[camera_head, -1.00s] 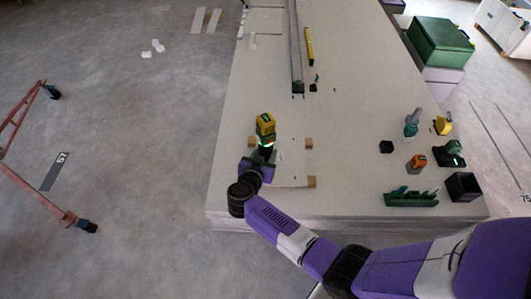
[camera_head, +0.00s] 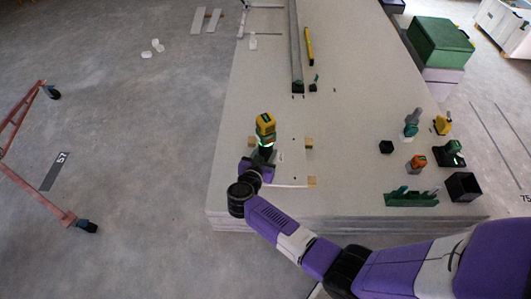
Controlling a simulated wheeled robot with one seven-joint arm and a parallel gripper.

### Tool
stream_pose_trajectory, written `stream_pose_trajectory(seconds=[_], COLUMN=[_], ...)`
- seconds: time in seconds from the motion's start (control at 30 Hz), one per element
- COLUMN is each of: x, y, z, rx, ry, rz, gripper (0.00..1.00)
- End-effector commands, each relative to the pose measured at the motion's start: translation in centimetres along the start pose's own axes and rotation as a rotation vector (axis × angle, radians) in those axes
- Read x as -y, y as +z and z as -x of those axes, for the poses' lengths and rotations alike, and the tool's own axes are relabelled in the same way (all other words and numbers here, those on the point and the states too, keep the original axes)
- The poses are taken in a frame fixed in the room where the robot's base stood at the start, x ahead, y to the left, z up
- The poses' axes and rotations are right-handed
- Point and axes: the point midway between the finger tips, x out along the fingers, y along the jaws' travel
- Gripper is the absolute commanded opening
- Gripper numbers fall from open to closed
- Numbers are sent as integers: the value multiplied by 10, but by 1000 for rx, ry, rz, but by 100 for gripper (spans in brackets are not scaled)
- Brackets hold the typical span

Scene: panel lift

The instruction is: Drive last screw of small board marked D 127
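The small board (camera_head: 292,170) lies flat on the front left part of the big pale panel stack. Small wooden blocks (camera_head: 309,142) show at its edges. A dark mark shows on its face, too small to read. I cannot tell whether the tip touches the board.
The panel stack (camera_head: 350,195) has a long grey bar (camera_head: 295,50) and a yellow level (camera_head: 309,45) at the back. Several tools, a green rack (camera_head: 411,198) and a black bin (camera_head: 463,186) stand at right. A red wheeled frame (camera_head: 40,190) stands on the floor at left.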

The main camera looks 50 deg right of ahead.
Motion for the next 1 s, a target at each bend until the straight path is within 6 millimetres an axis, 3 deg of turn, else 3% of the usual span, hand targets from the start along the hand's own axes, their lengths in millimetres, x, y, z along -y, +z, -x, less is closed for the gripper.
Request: stream_pose_trajectory(seconds=[0.53,1.0], x=[-1,0], y=[2,-14], z=[0,6], rx=[4,1], ry=[1,1], rz=[2,2], gripper=[0,0])
